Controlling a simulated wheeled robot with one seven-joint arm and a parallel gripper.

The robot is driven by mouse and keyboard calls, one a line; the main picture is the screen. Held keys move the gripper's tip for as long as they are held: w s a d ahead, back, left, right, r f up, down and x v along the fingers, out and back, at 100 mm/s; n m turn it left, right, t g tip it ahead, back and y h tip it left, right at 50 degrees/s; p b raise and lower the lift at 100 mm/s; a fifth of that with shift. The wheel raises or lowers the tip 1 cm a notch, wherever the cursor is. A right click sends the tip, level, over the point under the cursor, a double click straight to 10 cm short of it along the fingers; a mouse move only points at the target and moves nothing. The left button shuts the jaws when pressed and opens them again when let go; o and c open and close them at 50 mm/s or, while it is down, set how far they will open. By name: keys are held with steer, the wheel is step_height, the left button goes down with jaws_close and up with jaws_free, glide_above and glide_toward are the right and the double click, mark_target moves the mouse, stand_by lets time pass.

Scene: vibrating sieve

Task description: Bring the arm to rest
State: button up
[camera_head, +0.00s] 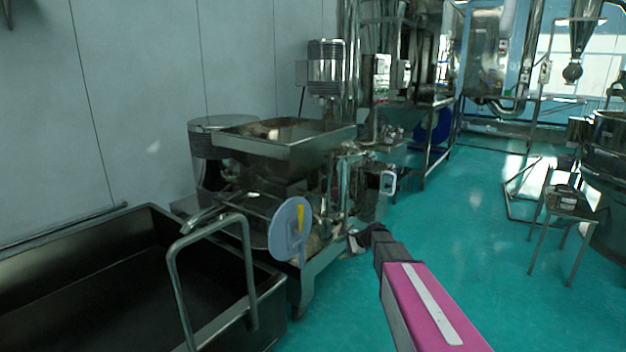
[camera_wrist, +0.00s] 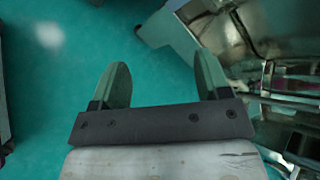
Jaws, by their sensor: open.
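My arm with its pink link (camera_head: 428,305) reaches forward from the lower right in the head view. My gripper (camera_head: 352,243) is at its far end, close to the right side of the steel sieve machine (camera_head: 285,135); whether it touches the machine cannot be told. In the wrist view my gripper (camera_wrist: 160,82) has its two fingers wide apart, with only green floor between them. It holds nothing. The machine's metal body (camera_wrist: 250,30) shows at the upper right of the wrist view.
A dark open cart (camera_head: 75,285) with a bent metal handle (camera_head: 178,275) stands at the lower left. A round disc with a yellow mark (camera_head: 290,228) is on the machine's front. A small stool (camera_head: 565,205) stands at right. Green floor (camera_head: 465,215) is clear in the middle right.

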steer(key=s+d+n+g+h, duration=0.1)
steer(key=s+d+n+h, duration=0.1)
steer(key=s, duration=0.8)
steer(key=s+d+f+n+g+h, duration=0.1)
steer(key=s+n+h, duration=0.3)
steer(key=s, duration=0.6)
steer(key=s+d+n+g+h, duration=0.1)
steer(key=s+d+n+h, duration=0.2)
steer(key=s+n, duration=0.4)
steer(key=s, duration=0.4)
steer(key=shift+f+g+h, duration=0.3)
steer(key=shift+g, duration=0.1)
